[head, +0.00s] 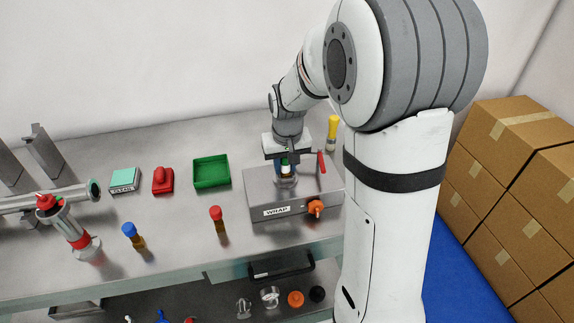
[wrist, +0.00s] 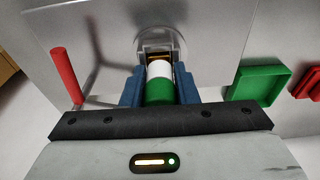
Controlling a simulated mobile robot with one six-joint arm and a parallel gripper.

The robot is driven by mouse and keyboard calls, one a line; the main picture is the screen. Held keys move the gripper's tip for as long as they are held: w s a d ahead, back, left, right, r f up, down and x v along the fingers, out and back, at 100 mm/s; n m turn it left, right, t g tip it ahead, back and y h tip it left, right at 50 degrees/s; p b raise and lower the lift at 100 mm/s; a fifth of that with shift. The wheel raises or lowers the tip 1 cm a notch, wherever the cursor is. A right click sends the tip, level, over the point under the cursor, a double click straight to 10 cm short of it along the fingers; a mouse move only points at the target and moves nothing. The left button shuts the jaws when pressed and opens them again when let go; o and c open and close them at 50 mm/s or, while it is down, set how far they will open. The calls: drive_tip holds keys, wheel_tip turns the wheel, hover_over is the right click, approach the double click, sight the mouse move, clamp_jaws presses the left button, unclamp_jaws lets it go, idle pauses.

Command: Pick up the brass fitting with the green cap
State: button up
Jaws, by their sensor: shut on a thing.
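The brass fitting with the green cap (wrist: 158,92) is between the blue fingers of my gripper (wrist: 160,84) in the wrist view. A white band lies beside the green on it, and a bit of brass shows beyond. In the head view my gripper (head: 286,163) is over the grey box labelled WRAP (head: 258,197), shut on the fitting, which is mostly hidden there. The fitting is at the round metal seat (wrist: 160,36) on the box top. I cannot tell whether it touches the seat.
A red lever (wrist: 65,76) and an orange knob (head: 316,207) are on the box. A green tray (head: 211,172), a red-capped fitting (head: 217,219), a blue-capped fitting (head: 133,236) and a yellow-capped one (head: 333,132) stand around it.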

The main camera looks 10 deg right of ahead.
clamp_jaws()
wheel_tip(320, 180, up, 10)
drive_tip(key=shift+r+b, duration=0.1)
drive_tip(key=shift+b, duration=0.35)
